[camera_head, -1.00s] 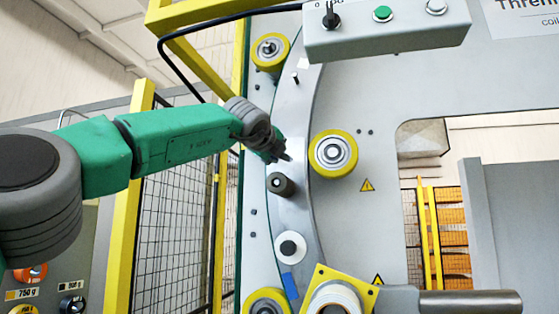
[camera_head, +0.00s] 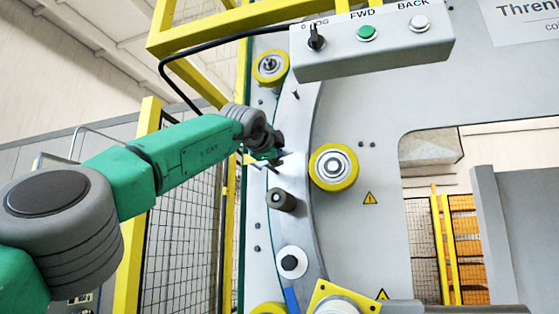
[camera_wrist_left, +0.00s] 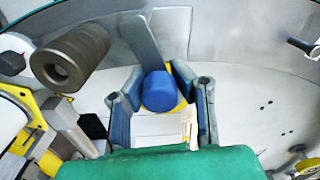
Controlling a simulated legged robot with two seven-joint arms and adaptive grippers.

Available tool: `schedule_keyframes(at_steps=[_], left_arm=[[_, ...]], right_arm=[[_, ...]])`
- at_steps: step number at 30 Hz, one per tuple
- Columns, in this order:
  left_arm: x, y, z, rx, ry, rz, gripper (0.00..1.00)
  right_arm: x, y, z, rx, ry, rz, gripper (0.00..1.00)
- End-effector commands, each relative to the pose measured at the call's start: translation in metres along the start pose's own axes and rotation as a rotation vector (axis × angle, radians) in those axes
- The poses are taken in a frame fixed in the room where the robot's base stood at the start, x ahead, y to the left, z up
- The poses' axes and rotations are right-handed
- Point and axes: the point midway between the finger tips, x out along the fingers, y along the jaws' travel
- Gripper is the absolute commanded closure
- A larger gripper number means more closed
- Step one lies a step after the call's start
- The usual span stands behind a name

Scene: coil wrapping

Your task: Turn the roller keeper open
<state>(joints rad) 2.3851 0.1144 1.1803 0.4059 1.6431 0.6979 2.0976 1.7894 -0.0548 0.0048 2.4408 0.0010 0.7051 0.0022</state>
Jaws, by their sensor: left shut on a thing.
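In the left wrist view, a blue knob (camera_wrist_left: 160,91) sits at the end of a grey metal lever (camera_wrist_left: 137,32), which I take to be the roller keeper. My left gripper (camera_wrist_left: 162,98) has its fingers on both sides of the knob and is shut on it. In the head view my left gripper (camera_head: 270,158) is at the curved metal ring (camera_head: 292,125), above a dark roller (camera_head: 282,199). The gripper and arm hide the knob and most of the lever there. My right gripper is in neither view.
Yellow rollers (camera_head: 333,167) stand to the right of and above (camera_head: 270,67) my gripper. A control box (camera_head: 372,42) overhangs at the top. A white disc (camera_head: 291,262) lies below. Yellow frame bars and mesh guard (camera_head: 180,235) stand behind my arm.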

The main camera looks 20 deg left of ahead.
Motion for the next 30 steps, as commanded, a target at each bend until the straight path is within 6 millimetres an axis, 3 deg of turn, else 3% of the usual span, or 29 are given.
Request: schedule_keyframes(at_steps=[18, 19, 20, 21, 30], left_arm=[[-0.0002, -0.0019, 0.0013, -0.04, -0.001, 0.001, 1.0], [-0.0001, -0.0018, 0.0013, -0.04, -0.001, 0.001, 0.7], [-0.0001, -0.0018, 0.0012, -0.04, -0.001, 0.001, 0.59], [-0.0001, -0.0018, 0.0011, -0.039, -0.001, 0.001, 0.56], [0.0012, -0.0002, 0.0008, -0.038, 0.0, 0.002, 0.56]], right_arm=[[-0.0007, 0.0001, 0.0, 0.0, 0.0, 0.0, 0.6], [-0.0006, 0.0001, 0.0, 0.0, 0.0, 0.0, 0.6], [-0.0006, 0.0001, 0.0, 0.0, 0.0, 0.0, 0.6], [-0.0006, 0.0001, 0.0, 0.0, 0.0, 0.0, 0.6], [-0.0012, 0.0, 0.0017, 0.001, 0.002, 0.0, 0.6]])
